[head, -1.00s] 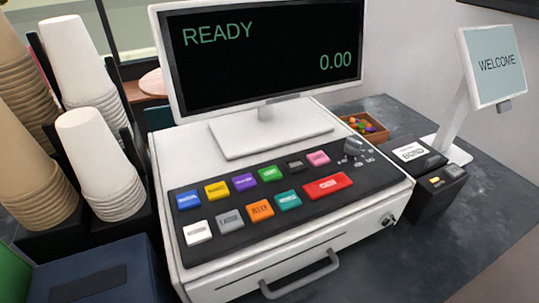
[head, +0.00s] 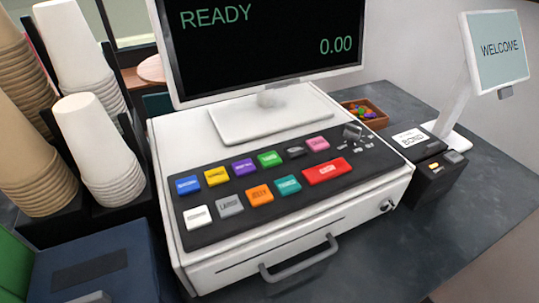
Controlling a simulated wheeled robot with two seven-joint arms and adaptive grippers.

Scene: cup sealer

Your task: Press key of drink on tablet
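A white cash register (head: 300,243) stands on the dark counter. Its black key panel (head: 215,193) carries several coloured keys in two rows. The back row has blue (head: 188,185), yellow (head: 216,176), purple (head: 244,167), green (head: 270,159), black (head: 295,152) and pink (head: 317,144) keys. The front row has white (head: 198,216), grey (head: 230,205), orange (head: 259,194), teal (head: 287,184) and a wide red key (head: 325,172). Most lettering is too small to read. The register's screen (head: 260,50) shows READY and 0.00. Neither gripper can be made out.
Stacks of white cups (head: 97,150) and tan cups (head: 30,150) stand in a black holder at left. A dark blue box (head: 125,245) is below them. A WELCOME screen (head: 497,50), a card terminal (head: 440,175) and a small wooden tray (head: 378,122) are at right.

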